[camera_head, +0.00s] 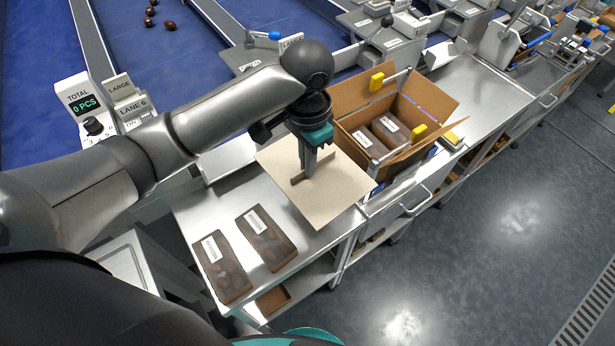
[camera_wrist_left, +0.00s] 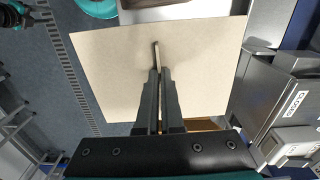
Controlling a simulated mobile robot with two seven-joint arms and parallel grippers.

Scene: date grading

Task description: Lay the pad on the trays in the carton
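The pad (camera_head: 342,188) is a flat beige square sheet. My left gripper (camera_head: 303,178) is shut on a raised tab at the pad's middle and holds it above the steel table, just left of and nearer than the carton. The left wrist view shows the pad (camera_wrist_left: 108,70) spread out beyond the closed fingers (camera_wrist_left: 158,72). The open cardboard carton (camera_head: 432,96) has its flaps spread. Brown trays (camera_head: 390,130) with white labels lie inside it, partly hidden by the near flap and walls. My right gripper is not in view.
Two more labelled brown trays (camera_head: 268,243) lie on the steel table (camera_head: 190,212) left of the pad. A blue sorting belt (camera_head: 150,60) with a few dates runs behind. Open floor lies to the right.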

